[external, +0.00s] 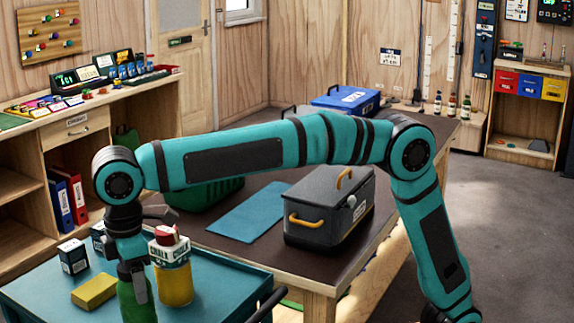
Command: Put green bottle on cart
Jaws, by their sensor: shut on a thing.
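My gripper (134,275) points down over the teal cart (222,285) at the lower left. It is shut around the upper part of a green bottle (138,303), which looks upright. The bottle's lower end is cut off by the picture's bottom edge, so I cannot tell whether it touches the cart top.
Close to the right of the bottle stands a yellow chalk container (175,285) with a red top. A yellow block (94,291) and small dark boxes (73,258) are on the cart's left. Behind is a table with a dark toolbox (318,215) and blue mat (245,212).

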